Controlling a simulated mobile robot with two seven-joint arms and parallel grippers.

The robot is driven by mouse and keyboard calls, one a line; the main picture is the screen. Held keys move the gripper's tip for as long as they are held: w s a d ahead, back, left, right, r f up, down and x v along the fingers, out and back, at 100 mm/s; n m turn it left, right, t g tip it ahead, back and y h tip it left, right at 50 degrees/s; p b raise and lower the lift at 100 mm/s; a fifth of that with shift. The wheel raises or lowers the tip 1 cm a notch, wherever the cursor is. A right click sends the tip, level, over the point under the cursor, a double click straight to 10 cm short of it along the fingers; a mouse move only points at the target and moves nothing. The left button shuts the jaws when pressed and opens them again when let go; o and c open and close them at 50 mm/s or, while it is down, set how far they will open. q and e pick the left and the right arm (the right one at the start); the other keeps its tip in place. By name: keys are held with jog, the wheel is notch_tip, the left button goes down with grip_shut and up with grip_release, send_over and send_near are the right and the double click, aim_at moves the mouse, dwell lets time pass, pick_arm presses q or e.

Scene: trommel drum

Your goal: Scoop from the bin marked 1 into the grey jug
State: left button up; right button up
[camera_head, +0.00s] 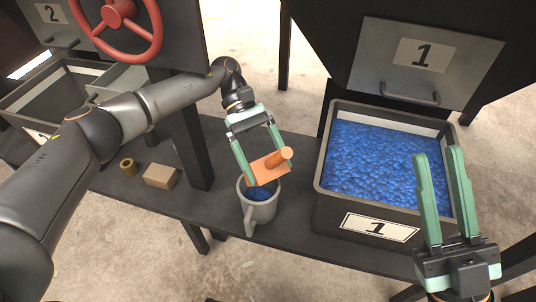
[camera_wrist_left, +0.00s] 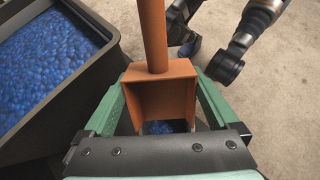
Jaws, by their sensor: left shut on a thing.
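My left gripper (camera_head: 268,170) is shut on an orange scoop (camera_head: 266,171) with a round handle. It holds the scoop tilted just above the mouth of the grey jug (camera_head: 262,211). Blue pellets show inside the jug. In the left wrist view the scoop (camera_wrist_left: 162,95) sits between the fingers, and some blue shows at its lower edge; I cannot tell whether that is in the scoop or in the jug below. The bin marked 1 (camera_head: 375,228) stands right of the jug, full of blue pellets (camera_head: 375,160). My right gripper (camera_head: 438,152) is open and empty over the bin's right side.
A dark bench (camera_head: 215,195) carries the jug and bin. A small cardboard box (camera_head: 160,176) and a brown ring (camera_head: 127,166) lie on its left part. A red handwheel (camera_head: 119,12) is at upper left. Another bin (camera_head: 42,98) stands far left. A hatch marked 1 (camera_head: 450,75) is behind the bin.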

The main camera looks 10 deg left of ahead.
aim_at(276, 169)
pick_arm(q)
jog(key=shift+a+r+t+p, duration=0.2)
jog(key=shift+r+t+p, duration=0.15)
jog(key=shift+r, duration=0.25)
jog(key=shift+s+d+f+y+p, duration=0.1)
jog(key=shift+d+f+y+p, duration=0.1)
jog(key=shift+y+p, duration=0.2)
jog(key=shift+s+d+r+t+p, duration=0.15)
jog(key=shift+s+d+t+p, duration=0.05)
jog(key=shift+d+t+p, duration=0.2)
jog(key=shift+s+d+r+t+y+p, duration=0.15)
jog(key=shift+s+d+t+y+p, duration=0.3)
jog(key=shift+y+p, duration=0.5)
jog(key=shift+s+d+r+t+y+p, duration=0.15)
jog(key=shift+s+d+t+y+p, duration=0.3)
jog(key=shift+t+p, duration=0.25)
jog(key=t+y, duration=0.1)
jog(key=s+d+t+y, duration=0.1)
jog(key=f+t+y+b, duration=0.1)
jog(key=shift+s+d+y, duration=0.25)
jog(key=shift+s+y, duration=0.05)
jog(key=shift+s, duration=0.1)
pick_arm(e)
jog(key=r, duration=0.5)
jog(key=shift+s+d+r, duration=0.1)
jog(key=shift+d+r, duration=0.1)
jog(key=shift+r, duration=0.15)
